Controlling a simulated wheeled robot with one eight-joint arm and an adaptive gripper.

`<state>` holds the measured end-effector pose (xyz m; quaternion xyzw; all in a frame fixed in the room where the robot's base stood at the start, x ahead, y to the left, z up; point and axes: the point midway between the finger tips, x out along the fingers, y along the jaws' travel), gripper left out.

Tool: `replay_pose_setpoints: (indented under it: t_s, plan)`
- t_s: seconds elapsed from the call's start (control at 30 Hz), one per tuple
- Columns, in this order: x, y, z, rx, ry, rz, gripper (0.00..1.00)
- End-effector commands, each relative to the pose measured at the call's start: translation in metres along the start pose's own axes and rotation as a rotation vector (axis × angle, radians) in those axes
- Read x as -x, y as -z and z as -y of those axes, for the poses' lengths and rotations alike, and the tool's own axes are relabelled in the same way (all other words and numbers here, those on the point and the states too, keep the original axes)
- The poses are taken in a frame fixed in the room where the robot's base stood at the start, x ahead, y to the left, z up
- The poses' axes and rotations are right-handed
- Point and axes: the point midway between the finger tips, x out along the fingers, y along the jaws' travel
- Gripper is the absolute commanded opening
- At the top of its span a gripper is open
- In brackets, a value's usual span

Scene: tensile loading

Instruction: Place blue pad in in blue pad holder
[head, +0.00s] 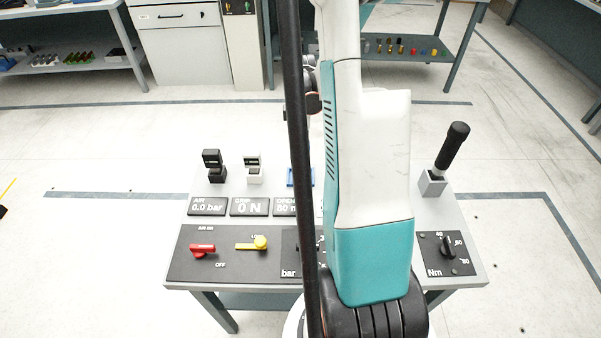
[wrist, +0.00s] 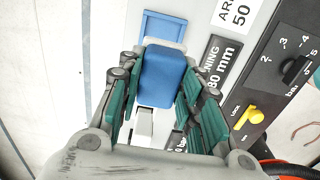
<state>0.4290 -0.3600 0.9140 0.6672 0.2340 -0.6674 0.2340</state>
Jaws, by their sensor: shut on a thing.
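The blue pad (wrist: 163,75) is a rounded block between the green-lined fingers of my gripper (wrist: 160,68) in the wrist view. My gripper is shut on it. The blue pad holder (wrist: 165,25) is an open blue frame just beyond the pad, partly covered by it. Whether the pad touches the holder cannot be told. In the head view a part of the blue holder (head: 290,178) shows at the back of the table, beside my arm. My arm hides the gripper and the held pad there.
A white pad in its holder (head: 253,167) stands left of the blue holder, with a black one (head: 213,165) further left. A torque tool (head: 452,146) stands upright at the table's right. Display plates (head: 249,207) and a yellow lever (head: 253,243) are in front.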

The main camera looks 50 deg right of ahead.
Motion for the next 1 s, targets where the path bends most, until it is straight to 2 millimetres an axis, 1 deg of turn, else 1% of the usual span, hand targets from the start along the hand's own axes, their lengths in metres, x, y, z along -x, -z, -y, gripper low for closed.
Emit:
replay_pose_setpoints:
  t_s: [0.03, 0.1, 0.2, 0.3, 0.53, 0.7, 0.8, 0.83, 0.87, 1.0]
  plan:
    - [-0.017, 0.000, -0.001, 0.000, 0.000, 0.000, 0.14]
    - [-0.034, 0.000, -0.001, 0.000, 0.000, 0.000, 0.14]
    - [-0.054, 0.000, -0.001, 0.000, 0.000, 0.000, 0.14]
    - [-0.067, 0.000, 0.000, 0.000, 0.000, 0.000, 0.14]
    - [-0.080, 0.000, 0.000, 0.000, 0.000, 0.000, 0.14]
    - [-0.104, 0.000, 0.000, 0.000, 0.000, 0.000, 0.14]
    - [-0.114, 0.000, 0.000, 0.000, 0.000, 0.000, 0.14]
    - [-0.114, 0.000, 0.000, 0.000, 0.000, 0.000, 0.14]
    - [-0.114, 0.000, 0.000, 0.000, 0.000, 0.000, 0.11]
    - [-0.113, 0.000, 0.000, 0.000, 0.001, 0.000, 0.11]
